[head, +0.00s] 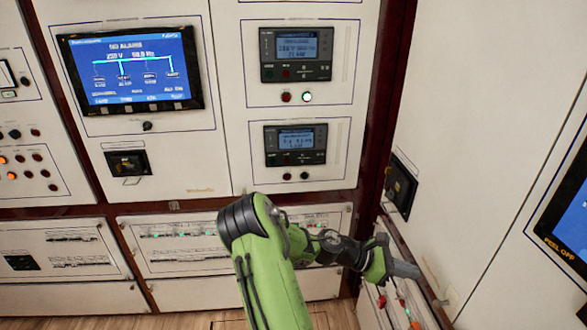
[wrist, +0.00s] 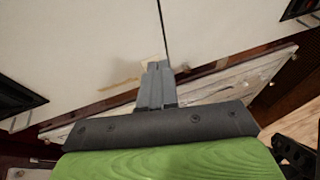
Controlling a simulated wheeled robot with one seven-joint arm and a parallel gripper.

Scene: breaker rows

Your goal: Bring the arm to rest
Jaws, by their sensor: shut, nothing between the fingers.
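My gripper (head: 405,269) is at the lower right in the head view, at the end of my green arm. It points right, close to the lower part of the right-hand cabinet wall (head: 470,140). In the wrist view the two grey fingers of my gripper (wrist: 155,72) lie together, with nothing between them. Their tips are near a vertical seam between white panels. Whether the tips touch the panel cannot be told. My arm is extended forward and bent, not folded in.
A low panel with red and green lights (head: 400,305) lies just below my gripper. A dark switch (head: 400,186) is on the wall above it. Ahead are a blue screen (head: 130,68) reading "NO ALARM" and two small display units (head: 296,54). Wooden floor shows at the bottom.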

